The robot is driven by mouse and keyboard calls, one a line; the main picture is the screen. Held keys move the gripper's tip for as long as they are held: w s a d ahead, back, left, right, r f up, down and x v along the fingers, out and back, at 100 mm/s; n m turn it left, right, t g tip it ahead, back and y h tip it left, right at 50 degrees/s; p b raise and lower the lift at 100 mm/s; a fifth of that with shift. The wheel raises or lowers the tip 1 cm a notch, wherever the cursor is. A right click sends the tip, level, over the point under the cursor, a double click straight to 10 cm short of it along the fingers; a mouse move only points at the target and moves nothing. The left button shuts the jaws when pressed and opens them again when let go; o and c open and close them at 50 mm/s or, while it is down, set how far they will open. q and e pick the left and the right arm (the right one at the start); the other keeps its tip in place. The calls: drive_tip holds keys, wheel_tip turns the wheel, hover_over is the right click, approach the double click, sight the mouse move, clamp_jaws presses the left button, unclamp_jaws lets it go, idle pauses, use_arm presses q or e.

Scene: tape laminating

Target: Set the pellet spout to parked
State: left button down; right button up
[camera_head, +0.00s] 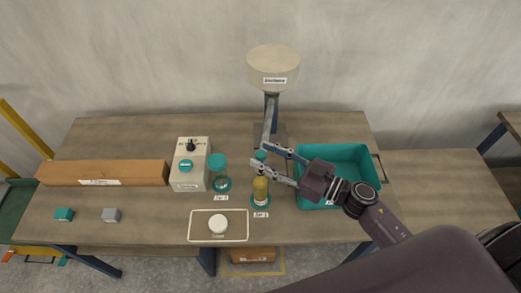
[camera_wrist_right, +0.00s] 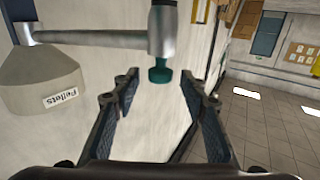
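The pellet hopper (camera_head: 273,65) is a cream drum on a post behind the table, and it also shows in the right wrist view (camera_wrist_right: 42,82). Its grey spout arm (camera_head: 267,128) reaches forward over the table. In the right wrist view, the metal spout (camera_wrist_right: 162,32) ends in a teal tip (camera_wrist_right: 160,72). My right gripper (camera_head: 261,156) is open at the spout end, above the jars. In the right wrist view (camera_wrist_right: 160,80) the teal tip appears between the two fingertips; contact cannot be told. My left gripper is not in view.
A jar with amber contents (camera_head: 261,189) stands below the right gripper, with a teal-topped jar (camera_head: 219,180) left of it. A cream box with a knob (camera_head: 193,150), a tray (camera_head: 203,236) holding a white round piece, and a teal bin (camera_head: 352,149) stand nearby.

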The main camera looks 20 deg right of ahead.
drive_tip(key=shift+x, duration=0.95)
drive_tip(key=shift+c, duration=0.4)
clamp_jaws()
